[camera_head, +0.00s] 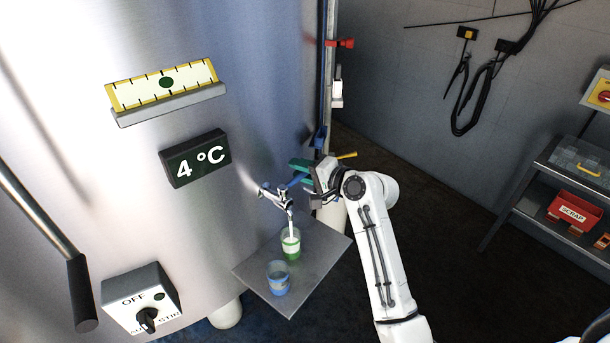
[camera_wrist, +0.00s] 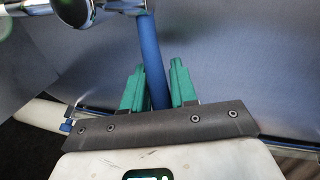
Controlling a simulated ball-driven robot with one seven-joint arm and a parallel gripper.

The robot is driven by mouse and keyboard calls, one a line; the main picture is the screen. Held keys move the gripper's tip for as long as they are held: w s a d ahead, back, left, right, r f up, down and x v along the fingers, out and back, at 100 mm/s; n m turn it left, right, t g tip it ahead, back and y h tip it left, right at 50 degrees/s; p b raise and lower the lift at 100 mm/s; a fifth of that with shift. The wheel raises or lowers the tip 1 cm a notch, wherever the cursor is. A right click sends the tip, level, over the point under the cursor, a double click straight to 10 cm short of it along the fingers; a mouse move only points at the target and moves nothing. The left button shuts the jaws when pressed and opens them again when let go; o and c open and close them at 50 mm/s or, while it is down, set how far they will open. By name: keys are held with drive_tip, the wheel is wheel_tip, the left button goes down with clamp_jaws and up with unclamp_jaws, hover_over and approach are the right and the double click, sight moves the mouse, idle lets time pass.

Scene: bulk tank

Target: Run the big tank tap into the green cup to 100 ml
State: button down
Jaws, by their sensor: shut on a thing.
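The tank tap (camera_head: 277,196) is a chrome fitting on the big steel tank, with a blue lever (camera_head: 297,181) pointing right. My gripper (camera_wrist: 157,88) has green fingers, shut on the blue lever (camera_wrist: 153,58) in the wrist view. In the head view my gripper (camera_head: 306,172) is at the lever's end, right of the tap. A white stream (camera_head: 291,228) runs from the spout down into the green cup (camera_head: 291,250). The cup stands upright on a metal shelf below the spout. White shows inside it, but I cannot read its level against any mark.
A blue cup (camera_head: 278,279) stands on the same shelf (camera_head: 322,246), in front of the green cup. A switch box (camera_head: 142,298) and a 4 °C display (camera_head: 196,158) are on the tank. A rack with a red scrap bin (camera_head: 573,209) stands at the right.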

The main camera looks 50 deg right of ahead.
drive_tip(key=shift+w+a+n+y+b, duration=0.15)
drive_tip(key=shift+w+n+y, duration=0.2)
drive_tip(key=shift+n+y, duration=0.25)
drive_tip(key=shift+w+d+n+y+b, duration=0.15)
drive_tip(key=shift+w+n+y, duration=0.15)
drive_tip(key=shift+n+y, duration=0.3)
drive_tip(key=shift+a, duration=0.1)
drive_tip(key=c, duration=1)
unclamp_jaws()
drive_tip(key=shift+o, duration=0.2)
drive_tip(key=b+v, duration=0.1)
drive_tip(key=v, duration=0.9)
drive_tip(key=shift+s, duration=0.35)
